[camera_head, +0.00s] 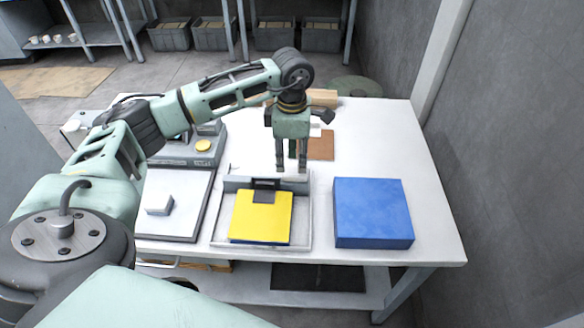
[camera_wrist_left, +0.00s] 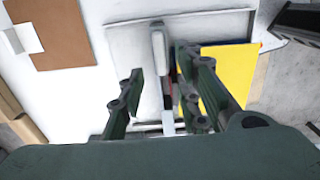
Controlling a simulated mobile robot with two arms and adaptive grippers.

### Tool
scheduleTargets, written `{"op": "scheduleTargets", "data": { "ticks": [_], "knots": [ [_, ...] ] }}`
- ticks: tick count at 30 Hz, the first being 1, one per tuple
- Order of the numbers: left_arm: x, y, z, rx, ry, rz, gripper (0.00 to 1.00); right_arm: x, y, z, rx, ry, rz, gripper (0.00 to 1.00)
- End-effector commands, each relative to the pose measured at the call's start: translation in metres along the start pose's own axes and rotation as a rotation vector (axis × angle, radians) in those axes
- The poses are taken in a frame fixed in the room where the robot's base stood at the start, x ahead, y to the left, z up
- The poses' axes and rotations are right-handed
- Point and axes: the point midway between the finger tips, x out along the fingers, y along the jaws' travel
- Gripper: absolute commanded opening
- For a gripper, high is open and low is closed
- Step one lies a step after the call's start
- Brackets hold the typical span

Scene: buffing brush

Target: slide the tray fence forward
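The tray (camera_head: 303,235) is a shallow light-grey tray on the white table. A grey upright fence (camera_head: 235,184) crosses its back part, with a dark block (camera_head: 265,190) at its middle. A yellow plate (camera_head: 262,218) lies in the tray in front of the fence. My left gripper (camera_head: 291,170) points down over the right half of the fence, open and empty. In the left wrist view, the fence (camera_wrist_left: 158,45) shows between the open fingers (camera_wrist_left: 160,100), and the yellow plate (camera_wrist_left: 228,75) is to the right. I cannot tell whether the fingers touch the fence. My right gripper is not in view.
A blue block (camera_head: 372,212) stands right of the tray. A grey panel with a small block (camera_head: 159,205) lies on the left. A device with a yellow button (camera_head: 203,146) and a brown sheet (camera_head: 321,146) are behind.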

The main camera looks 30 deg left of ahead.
Motion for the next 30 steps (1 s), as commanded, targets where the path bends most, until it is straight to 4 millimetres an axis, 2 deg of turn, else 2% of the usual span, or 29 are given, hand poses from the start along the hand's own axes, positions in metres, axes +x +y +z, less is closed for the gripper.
{"op": "scheduleTargets", "data": {
  "ticks": [3, 10, 15, 30],
  "knots": [
    [-0.026, 0.001, 0.001, 0.0, -0.003, 0.004, 0.31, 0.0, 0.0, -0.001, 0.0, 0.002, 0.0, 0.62],
    [-0.057, 0.001, 0.0, 0.0, -0.001, 0.0, 0.31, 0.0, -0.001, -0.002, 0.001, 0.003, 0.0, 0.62],
    [-0.062, 0.0, 0.0, 0.0, 0.0, -0.001, 0.31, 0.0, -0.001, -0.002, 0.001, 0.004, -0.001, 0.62],
    [-0.062, 0.0, 0.0, 0.0, 0.0, -0.001, 0.31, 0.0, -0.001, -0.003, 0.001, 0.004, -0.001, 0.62]
  ]
}}
